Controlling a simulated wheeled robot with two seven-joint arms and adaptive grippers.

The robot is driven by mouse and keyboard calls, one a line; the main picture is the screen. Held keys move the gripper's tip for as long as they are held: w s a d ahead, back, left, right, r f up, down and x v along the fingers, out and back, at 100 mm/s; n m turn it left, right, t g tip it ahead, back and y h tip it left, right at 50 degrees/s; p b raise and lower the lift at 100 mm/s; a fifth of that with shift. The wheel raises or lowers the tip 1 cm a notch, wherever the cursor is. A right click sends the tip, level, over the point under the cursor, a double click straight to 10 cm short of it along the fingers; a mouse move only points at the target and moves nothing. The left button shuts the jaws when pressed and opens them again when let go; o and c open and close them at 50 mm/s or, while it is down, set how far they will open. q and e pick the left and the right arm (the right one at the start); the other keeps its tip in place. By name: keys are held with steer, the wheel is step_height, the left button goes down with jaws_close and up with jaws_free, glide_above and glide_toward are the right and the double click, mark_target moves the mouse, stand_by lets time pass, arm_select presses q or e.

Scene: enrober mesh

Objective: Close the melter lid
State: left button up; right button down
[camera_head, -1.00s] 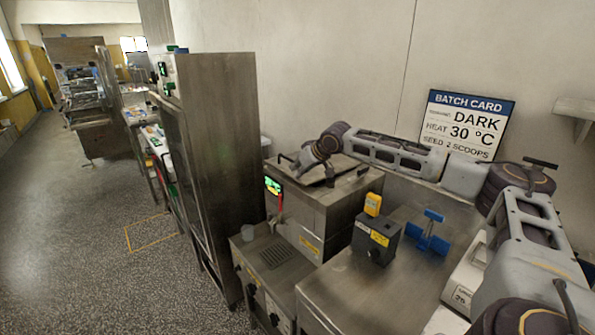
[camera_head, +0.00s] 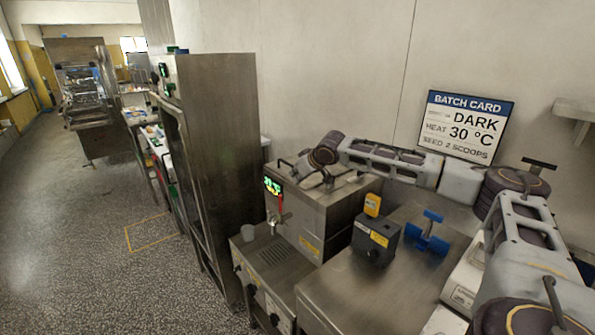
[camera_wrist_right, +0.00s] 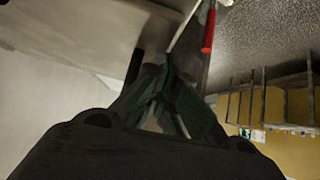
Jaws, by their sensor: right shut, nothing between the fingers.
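The melter (camera_head: 318,222) is a steel box with a green display (camera_head: 272,186) on its front left and a tap with a red handle (camera_head: 281,203) below it. Its lid (camera_head: 350,186) looks low and nearly flat on top, partly hidden by my right gripper; I cannot tell whether it is fully seated. My right gripper (camera_head: 306,172) is shut and empty, just above the left part of the lid. In the right wrist view, my dark fingertips (camera_wrist_right: 168,72) are together, with a red handle (camera_wrist_right: 208,30) beyond them. My left gripper is out of view.
A tall steel cabinet (camera_head: 222,160) stands close left of the melter. On the counter (camera_head: 365,300) to the right are a dark box with a yellow top (camera_head: 376,238), a blue stand (camera_head: 430,235) and a scale (camera_head: 463,280).

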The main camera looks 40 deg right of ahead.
steer(key=shift+s+f, duration=0.15)
steer(key=shift+f, duration=0.4)
steer(key=shift+s+a+r, duration=0.1)
steer(key=shift+s, duration=0.15)
steer(key=r+v, duration=0.1)
steer(key=v, duration=1.1)
steer(key=shift+w, duration=0.4)
